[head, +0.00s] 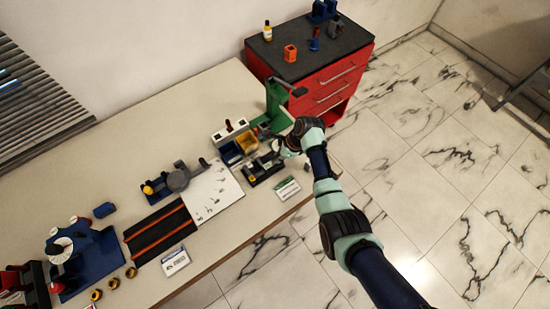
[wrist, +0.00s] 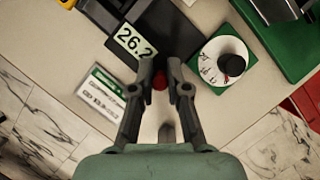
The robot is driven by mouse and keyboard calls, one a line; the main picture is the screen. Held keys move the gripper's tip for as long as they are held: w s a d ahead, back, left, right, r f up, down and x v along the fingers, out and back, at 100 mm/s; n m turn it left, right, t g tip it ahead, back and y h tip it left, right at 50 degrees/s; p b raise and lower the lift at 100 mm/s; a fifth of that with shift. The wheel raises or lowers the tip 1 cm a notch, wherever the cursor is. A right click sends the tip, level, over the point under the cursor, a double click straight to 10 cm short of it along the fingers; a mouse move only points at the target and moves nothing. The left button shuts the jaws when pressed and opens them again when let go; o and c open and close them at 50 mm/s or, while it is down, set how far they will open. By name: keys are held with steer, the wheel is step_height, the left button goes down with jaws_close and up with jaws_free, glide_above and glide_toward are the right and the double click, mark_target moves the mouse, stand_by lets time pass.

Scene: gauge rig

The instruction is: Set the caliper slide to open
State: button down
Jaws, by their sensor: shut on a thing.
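The caliper is a dark device in the wrist view, with a pale green display (wrist: 134,41) reading 26.2. My gripper (wrist: 160,64) is at the caliper, fingertips just right of the display. It is shut on a dark part of the caliper, which I take for the slide; the fingers hide much of it. A small red piece (wrist: 160,81) shows between the fingers. In the head view my gripper (head: 283,150) is mostly hidden by my wrist.
A white and green card (wrist: 103,92) lies left of the gripper. Blue and yellow bins (head: 247,143) stand behind. A red drawer cabinet (head: 335,80) adjoins the table.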

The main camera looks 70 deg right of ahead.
steer(key=c, duration=1.1)
jaws_free()
steer(key=shift+s+d, duration=0.2)
steer(key=shift+d, duration=0.05)
steer(key=shift+c, duration=0.2)
steer(key=v, duration=1.2)
steer(key=shift+w, duration=0.15)
